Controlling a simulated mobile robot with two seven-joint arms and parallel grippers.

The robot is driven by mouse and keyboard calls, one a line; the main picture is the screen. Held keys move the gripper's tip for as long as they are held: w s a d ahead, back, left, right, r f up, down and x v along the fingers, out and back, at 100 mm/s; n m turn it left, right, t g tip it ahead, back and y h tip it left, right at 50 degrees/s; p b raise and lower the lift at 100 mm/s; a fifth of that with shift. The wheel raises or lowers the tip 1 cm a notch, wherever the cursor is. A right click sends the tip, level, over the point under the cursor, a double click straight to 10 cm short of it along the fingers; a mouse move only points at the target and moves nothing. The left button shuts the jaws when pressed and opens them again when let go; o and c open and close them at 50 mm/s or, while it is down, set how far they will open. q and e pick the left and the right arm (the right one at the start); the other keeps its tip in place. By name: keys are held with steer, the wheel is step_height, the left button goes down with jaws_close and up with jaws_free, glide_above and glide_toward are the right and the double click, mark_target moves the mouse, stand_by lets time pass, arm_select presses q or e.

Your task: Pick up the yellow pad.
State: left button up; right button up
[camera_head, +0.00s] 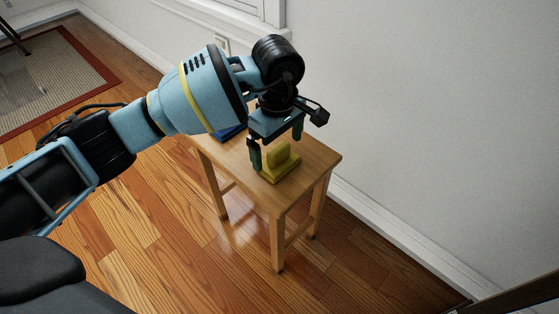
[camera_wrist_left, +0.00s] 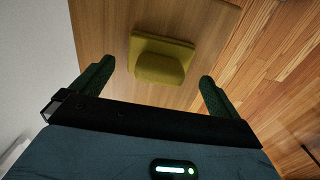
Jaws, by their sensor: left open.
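The yellow pad (camera_head: 281,163) sits on a small wooden stool (camera_head: 315,160). It has a flat base and a raised upright part. My left gripper (camera_head: 277,146) is open just above and around the pad's upper part in the head view, with its fingers pointing down. In the left wrist view the pad (camera_wrist_left: 160,60) lies ahead of the two spread fingers of the left gripper (camera_wrist_left: 155,85), near the middle between them. Nothing is between the fingertips that I can see held. My right gripper is not in view.
A blue object (camera_head: 229,133) lies on the stool behind my left arm, partly hidden. A white wall (camera_head: 430,100) stands close behind the stool. A red-bordered rug (camera_head: 60,80) is at the far left. The wooden floor (camera_head: 180,250) in front is clear.

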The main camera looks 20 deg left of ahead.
arm_select(q)
step_height(320, 180, down, 3)
steer(key=shift+d+r+b, duration=0.1)
steer(key=shift+b, duration=0.3)
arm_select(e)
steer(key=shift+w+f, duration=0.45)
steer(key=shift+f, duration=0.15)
arm_select(q)
steer(key=shift+c, duration=1.1)
steer(key=c, duration=0.7)
steer(key=shift+c, duration=0.2)
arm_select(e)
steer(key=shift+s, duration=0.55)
arm_select(q)
steer(key=shift+r, duration=0.2)
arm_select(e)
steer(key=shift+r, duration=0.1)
